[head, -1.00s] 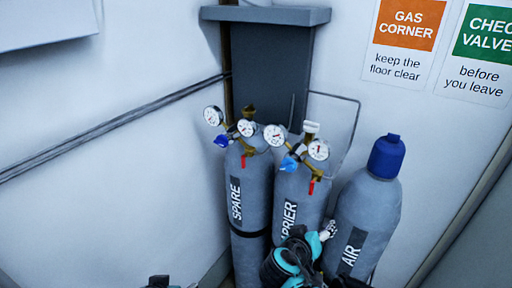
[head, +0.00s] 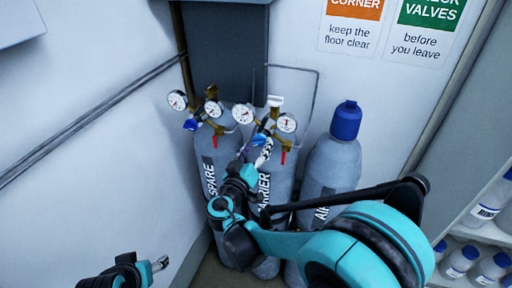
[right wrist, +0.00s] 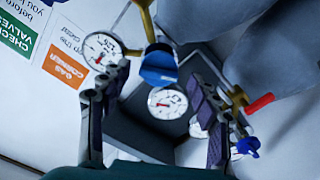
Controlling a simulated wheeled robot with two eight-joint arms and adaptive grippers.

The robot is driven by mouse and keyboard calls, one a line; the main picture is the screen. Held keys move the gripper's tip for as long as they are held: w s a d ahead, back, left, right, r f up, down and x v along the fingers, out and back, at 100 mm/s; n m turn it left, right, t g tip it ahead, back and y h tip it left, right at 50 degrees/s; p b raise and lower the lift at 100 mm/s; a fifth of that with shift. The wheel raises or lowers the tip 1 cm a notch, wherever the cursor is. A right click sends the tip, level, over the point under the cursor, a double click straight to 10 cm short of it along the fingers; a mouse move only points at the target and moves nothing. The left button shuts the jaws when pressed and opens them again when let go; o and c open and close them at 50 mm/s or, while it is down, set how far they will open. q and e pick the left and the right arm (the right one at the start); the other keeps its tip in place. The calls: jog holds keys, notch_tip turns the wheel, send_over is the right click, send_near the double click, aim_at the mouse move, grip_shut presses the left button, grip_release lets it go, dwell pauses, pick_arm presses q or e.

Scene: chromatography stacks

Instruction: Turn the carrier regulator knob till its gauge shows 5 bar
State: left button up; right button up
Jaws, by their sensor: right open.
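The carrier cylinder (head: 280,166) stands between the spare cylinder (head: 218,148) and the air cylinder (head: 332,166). Its regulator has a blue knob (head: 258,138) and two round gauges, a left one (head: 243,113) and a right one (head: 287,122); their readings are too small to tell. My right gripper (head: 263,152) is open just in front of the knob. In the right wrist view the blue knob (right wrist: 158,66) lies between the open fingers, apparently untouched, with both gauges beyond. My left gripper (head: 155,265) is low at the left, away from the cylinders; its jaw opening is unclear.
The spare regulator, with its own blue knob (right wrist: 247,147) and red lever (right wrist: 259,103), is close beside the right fingers. A dark panel (head: 228,55) is behind the cylinders. Shelves with bottles (head: 490,205) stand at the right. The left wall side is free.

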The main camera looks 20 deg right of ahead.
jog(key=shift+d, duration=0.2)
jog(key=shift+a, duration=0.1)
jog(key=c, duration=1.2)
jog(key=shift+o, duration=0.2)
jog(key=shift+f+m+b, duration=0.1)
jog(key=shift+m+b, duration=0.5)
jog(key=shift+m, duration=1.5)
jog(key=o, duration=1.2)
jog(key=shift+c, duration=0.2)
